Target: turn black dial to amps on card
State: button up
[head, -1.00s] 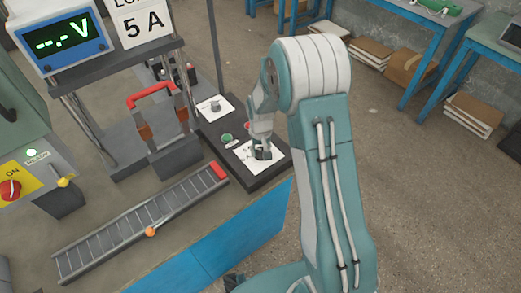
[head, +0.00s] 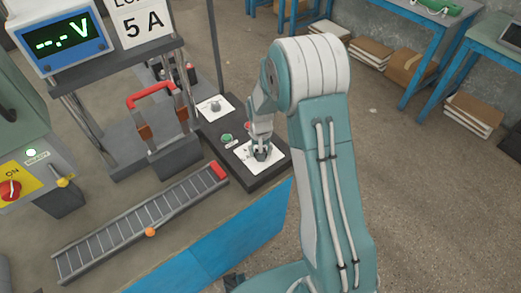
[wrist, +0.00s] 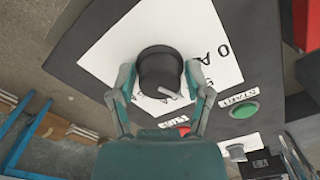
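The black dial (wrist: 160,68) is a round knob on a white printed plate (wrist: 100,62), with a light pointer towards the lower right in the wrist view. "0 A" is printed beside it; other markings are partly hidden. My gripper (wrist: 159,80) has one finger on each side of the dial, and both fingertips appear to touch it. In the head view my gripper (head: 260,153) is down over the dial, largely hiding it. The white card (head: 142,22) at the top reads "5 A", with its upper line cut off.
A green button (wrist: 243,110) and a red one (wrist: 183,130) sit close to my fingers. A second knob (head: 215,106) on a white plate is behind. A meter (head: 62,42) shows "--.- V". A red-handled block (head: 152,95) stands left of the dark panel.

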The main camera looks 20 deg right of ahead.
jog(key=shift+w+r, duration=0.1)
jog(key=shift+r, duration=0.05)
jog(key=shift+r, duration=0.3)
notch_tip(320, 180, up, 11)
dwell(0.4)
jog(key=shift+a, duration=0.1)
